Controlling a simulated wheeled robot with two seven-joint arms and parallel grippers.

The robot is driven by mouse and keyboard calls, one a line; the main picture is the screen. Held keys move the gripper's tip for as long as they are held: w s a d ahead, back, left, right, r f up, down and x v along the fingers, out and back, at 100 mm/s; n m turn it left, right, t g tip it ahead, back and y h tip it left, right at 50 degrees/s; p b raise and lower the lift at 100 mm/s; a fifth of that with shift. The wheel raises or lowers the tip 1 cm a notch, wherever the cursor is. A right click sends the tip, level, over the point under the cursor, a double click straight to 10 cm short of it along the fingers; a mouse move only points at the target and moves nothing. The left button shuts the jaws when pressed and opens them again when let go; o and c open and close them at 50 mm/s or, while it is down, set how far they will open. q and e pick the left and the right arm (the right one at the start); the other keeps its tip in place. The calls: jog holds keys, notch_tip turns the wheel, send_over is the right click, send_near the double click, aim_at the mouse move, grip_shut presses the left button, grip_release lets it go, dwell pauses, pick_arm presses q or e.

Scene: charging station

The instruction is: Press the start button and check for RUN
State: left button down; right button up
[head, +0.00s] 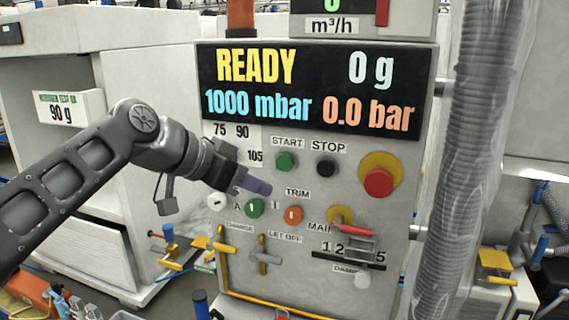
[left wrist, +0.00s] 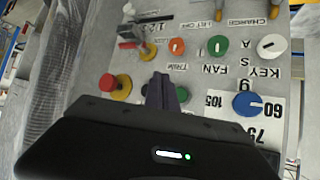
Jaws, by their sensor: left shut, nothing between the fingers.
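The green START button (head: 285,161) sits on the grey panel under its START label, left of the black STOP button (head: 326,167). The display (head: 318,85) above reads READY in yellow, with 0 g, 1000 mbar and 0.0 bar. My left gripper (head: 260,187) is shut and empty, in front of the panel, below and left of the START button in the head view and apart from it in the picture. My right gripper is not in view.
A red mushroom button on a yellow base (head: 379,182) is right of STOP. A green knob (head: 255,208) and an orange TRIM knob (head: 293,215) sit below START. A blue dial (left wrist: 247,104) shows in the wrist view. A ribbed hose (head: 477,140) runs down the right side.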

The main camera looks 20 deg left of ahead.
pick_arm(q)
jog(key=p, duration=0.3)
send_near(289, 170)
notch_tip(289, 170, down, 3)
jog(key=w+d, duration=0.1)
jog(key=d, duration=0.1)
jog(key=shift+w+d+f, duration=0.1)
jog(key=shift+w+f, duration=0.05)
jog(key=shift+w, duration=0.25)
jog(key=shift+w+d+f, duration=0.1)
jog(key=shift+w+f, duration=0.1)
jog(key=shift+w, duration=0.25)
jog(key=shift+w, duration=0.15)
dwell(1.0)
jog(key=shift+w+a+p, duration=0.1)
jog(key=shift+w+p, duration=0.15)
jog(key=shift+p, duration=0.05)
jog(key=shift+w, duration=0.5)
dwell(0.6)
jog(key=shift+s, duration=0.1)
jog(key=shift+s+b, duration=0.45)
jog(key=shift+s, duration=0.35)
